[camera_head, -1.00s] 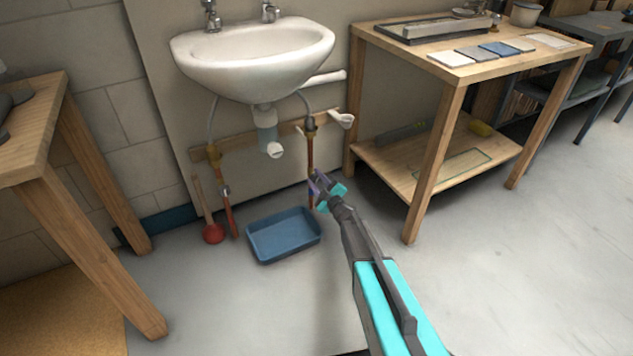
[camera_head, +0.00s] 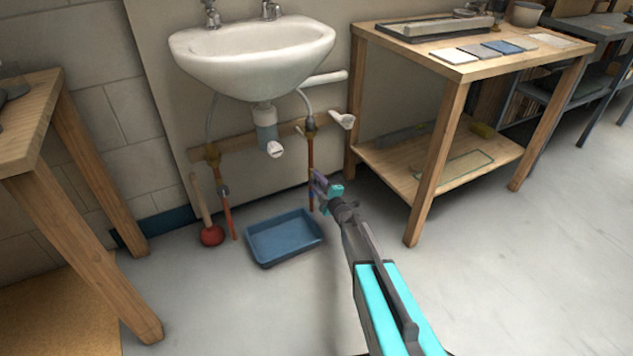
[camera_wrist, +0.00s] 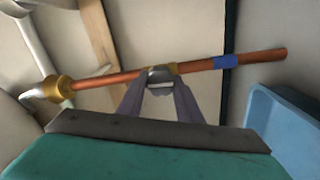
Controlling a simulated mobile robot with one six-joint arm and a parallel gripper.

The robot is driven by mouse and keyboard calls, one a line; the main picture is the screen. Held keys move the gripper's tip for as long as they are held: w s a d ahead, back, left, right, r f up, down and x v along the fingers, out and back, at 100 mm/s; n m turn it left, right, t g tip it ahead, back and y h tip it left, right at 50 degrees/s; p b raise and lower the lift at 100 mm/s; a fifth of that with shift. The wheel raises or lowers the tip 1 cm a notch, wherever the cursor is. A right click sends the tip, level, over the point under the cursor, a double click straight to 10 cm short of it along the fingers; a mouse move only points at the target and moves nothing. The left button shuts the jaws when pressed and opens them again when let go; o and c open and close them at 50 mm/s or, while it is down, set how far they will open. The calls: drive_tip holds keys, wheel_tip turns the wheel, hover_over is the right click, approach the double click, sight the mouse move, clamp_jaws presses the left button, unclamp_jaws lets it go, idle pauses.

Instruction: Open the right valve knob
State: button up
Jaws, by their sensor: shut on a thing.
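The right copper pipe (camera_head: 310,154) runs down below the right side of the sink. The right valve knob (camera_wrist: 160,77) is a small grey-white piece on this pipe in the wrist view, where the pipe (camera_wrist: 112,79) runs across the picture. My gripper (camera_head: 318,184) is at the pipe's lower part. In the wrist view my gripper's two fingers (camera_wrist: 159,90) are shut on the knob, one on each side of it. The knob's exact turn is hard to tell. In the head view my gripper hides the knob.
A white sink (camera_head: 252,62) hangs above. A blue tray (camera_head: 284,240) lies on the floor just left of my gripper. A red plunger (camera_head: 211,236) stands further left. A wooden workbench (camera_head: 447,138) stands to the right. The floor in front is clear.

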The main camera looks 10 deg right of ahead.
drive_tip(key=shift+d, duration=0.1)
drive_tip(key=o, duration=1.1)
drive_tip(key=shift+c, duration=0.2)
drive_tip(key=shift+s, duration=0.1)
drive_tip(key=p+v, duration=0.4)
drive_tip(key=v, duration=0.9)
drive_tip(key=shift+s+p, duration=0.3)
drive_tip(key=shift+p, duration=0.05)
drive_tip(key=shift+d, duration=0.1)
